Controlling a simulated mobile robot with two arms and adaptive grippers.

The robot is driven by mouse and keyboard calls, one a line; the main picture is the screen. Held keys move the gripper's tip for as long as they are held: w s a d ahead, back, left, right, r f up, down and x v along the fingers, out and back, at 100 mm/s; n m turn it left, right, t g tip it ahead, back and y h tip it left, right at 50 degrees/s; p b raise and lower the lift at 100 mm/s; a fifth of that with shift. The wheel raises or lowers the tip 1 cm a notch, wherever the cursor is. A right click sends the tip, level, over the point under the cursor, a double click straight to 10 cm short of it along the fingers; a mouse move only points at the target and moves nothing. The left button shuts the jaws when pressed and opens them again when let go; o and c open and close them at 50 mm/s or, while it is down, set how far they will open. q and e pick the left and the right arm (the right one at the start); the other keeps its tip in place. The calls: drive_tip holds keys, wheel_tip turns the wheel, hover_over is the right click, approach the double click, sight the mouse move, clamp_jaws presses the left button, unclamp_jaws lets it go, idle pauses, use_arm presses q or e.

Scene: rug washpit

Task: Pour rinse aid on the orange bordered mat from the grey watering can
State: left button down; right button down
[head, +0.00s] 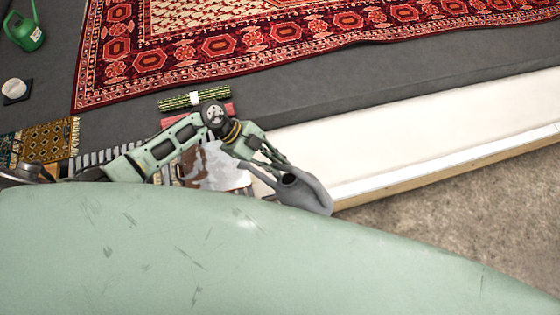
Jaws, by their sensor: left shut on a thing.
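My left gripper (268,165) is shut on the grey watering can (308,194). The can is held at the front edge of the white ledge, and its dark top opening faces up towards me. No mat with a clear orange border can be made out. A golden-brown patterned mat (50,138) lies at the left, and a brown-and-white piece (215,165) lies partly hidden behind my left arm. My right gripper is out of view.
A large red patterned rug (230,45) covers the grey floor at the back. A green watering can (24,28) and a white cup (14,88) stand far left. Green (180,101) and red (185,117) rolls lie behind my arm. The white ledge (430,130) is clear to the right.

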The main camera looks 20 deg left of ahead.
use_arm(q)
drive_tip(key=s+a+p, duration=0.2)
drive_tip(key=s+a, duration=0.3)
drive_tip(key=a, duration=0.4)
drive_tip(key=s+a+p, duration=0.1)
drive_tip(key=s+a, duration=0.5)
drive_tip(key=a, duration=0.3)
drive_tip(key=shift+p, duration=0.4)
idle(0.8)
drive_tip(key=shift+r, duration=0.15)
